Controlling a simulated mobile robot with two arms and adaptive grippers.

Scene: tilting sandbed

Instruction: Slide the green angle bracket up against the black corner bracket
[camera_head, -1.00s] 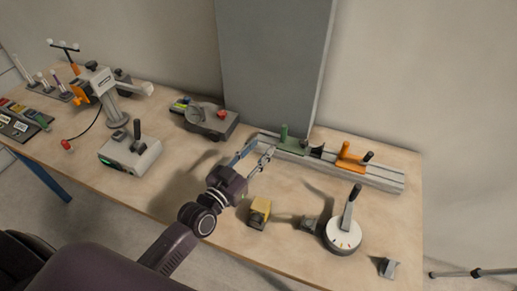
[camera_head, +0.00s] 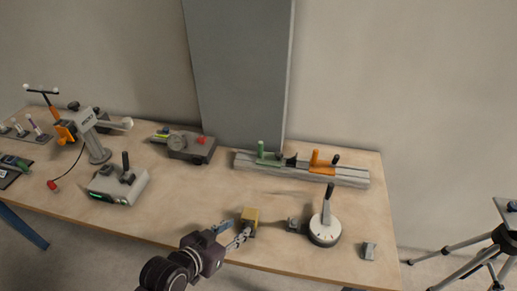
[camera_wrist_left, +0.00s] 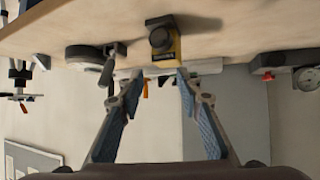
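The green angle bracket (camera_head: 262,151) sits upright near the left end of the grey rail (camera_head: 350,180). The black corner bracket (camera_head: 291,161) is just to its right on the same rail. I cannot tell whether the two touch. My left gripper (camera_head: 236,229) is open and empty at the table's front, well below the rail in the picture and away from both brackets. In the left wrist view its spread fingers (camera_wrist_left: 159,80) point towards a yellow block with a dark round part (camera_wrist_left: 165,45). My right gripper is not in view.
An orange bracket (camera_head: 320,163) is on the rail, right of the black one. The yellow block (camera_head: 250,216) is beside the left fingertips. A round dial with a lever (camera_head: 324,233) and small grey blocks stand at the front right. Table between gripper and rail is clear.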

